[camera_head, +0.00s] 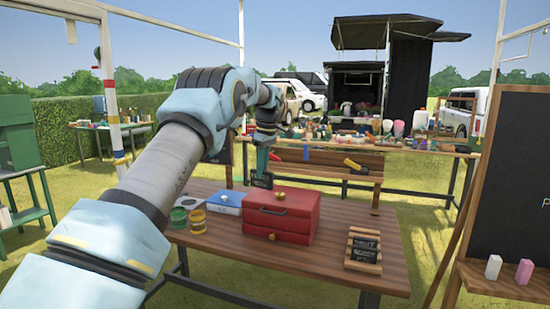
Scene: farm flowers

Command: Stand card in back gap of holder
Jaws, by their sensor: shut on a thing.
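My gripper (263,173) is above the left back part of the red box, pointing down. It is shut on a small dark piece, which looks like the card (262,182); the card is mostly hidden by the fingers and too small to read. The holder (350,266) is a wooden rack at the right front of the brown table. Dark cards with white writing (364,244) stand or lean in it. I cannot clearly tell its separate gaps from here. My gripper is well left of the holder and farther back.
A red box (290,226) with a brass knob on top stands mid-table, between gripper and holder. Left of it are a blue-and-white box (226,203) and small tins (197,220). A chalkboard (508,180) stands at the right. The table's (335,210) right back is clear.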

